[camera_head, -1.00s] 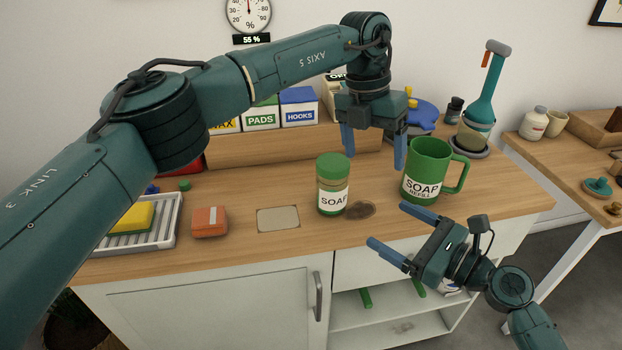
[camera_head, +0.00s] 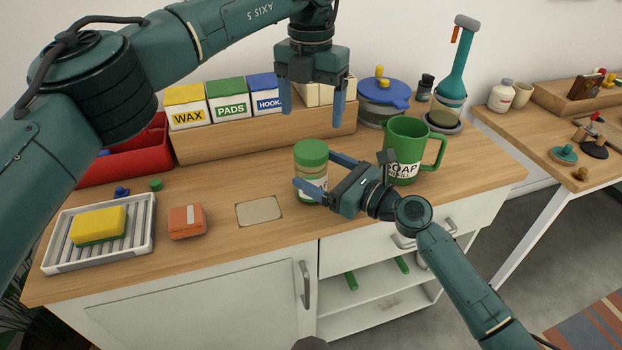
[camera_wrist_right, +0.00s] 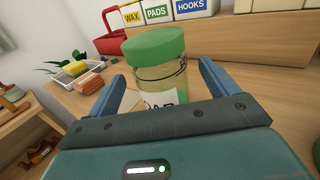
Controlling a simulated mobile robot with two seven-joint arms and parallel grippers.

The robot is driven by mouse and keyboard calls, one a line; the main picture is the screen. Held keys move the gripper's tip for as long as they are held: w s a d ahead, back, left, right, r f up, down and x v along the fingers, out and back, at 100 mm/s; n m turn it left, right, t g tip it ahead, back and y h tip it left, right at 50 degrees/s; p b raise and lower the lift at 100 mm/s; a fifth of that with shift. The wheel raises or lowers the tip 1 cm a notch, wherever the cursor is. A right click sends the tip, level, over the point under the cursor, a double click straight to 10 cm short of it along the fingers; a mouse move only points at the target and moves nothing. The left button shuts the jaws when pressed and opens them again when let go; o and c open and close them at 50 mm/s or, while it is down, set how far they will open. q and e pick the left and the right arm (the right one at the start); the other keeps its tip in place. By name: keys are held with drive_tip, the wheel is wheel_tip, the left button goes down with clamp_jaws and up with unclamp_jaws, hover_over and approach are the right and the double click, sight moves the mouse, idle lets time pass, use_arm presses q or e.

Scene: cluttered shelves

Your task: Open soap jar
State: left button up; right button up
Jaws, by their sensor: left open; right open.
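The soap jar (camera_head: 310,154) has a green lid and a pale label, and stands upright on the wooden counter. Its lid also shows large in the right wrist view (camera_wrist_right: 154,44). My right gripper (camera_head: 315,172) is open, with its two blue fingers on either side of the jar's body, below the lid. In the wrist view the jar is between the fingers; I cannot tell whether they touch it. My left gripper (camera_head: 311,108) is open and empty, pointing down above and behind the jar. Part of the jar's label is hidden by my right gripper.
A green soap refill mug (camera_head: 406,140) stands right of the jar, partly behind my right gripper. A pale square pad (camera_head: 259,211), an orange block (camera_head: 187,221) and a white rack (camera_head: 60,258) with a yellow sponge lie to the left. Boxes and a blue-lidded pot (camera_head: 384,92) stand behind.

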drive_tip(key=shift+x, duration=1.3)
drive_tip(key=shift+c, duration=0.3)
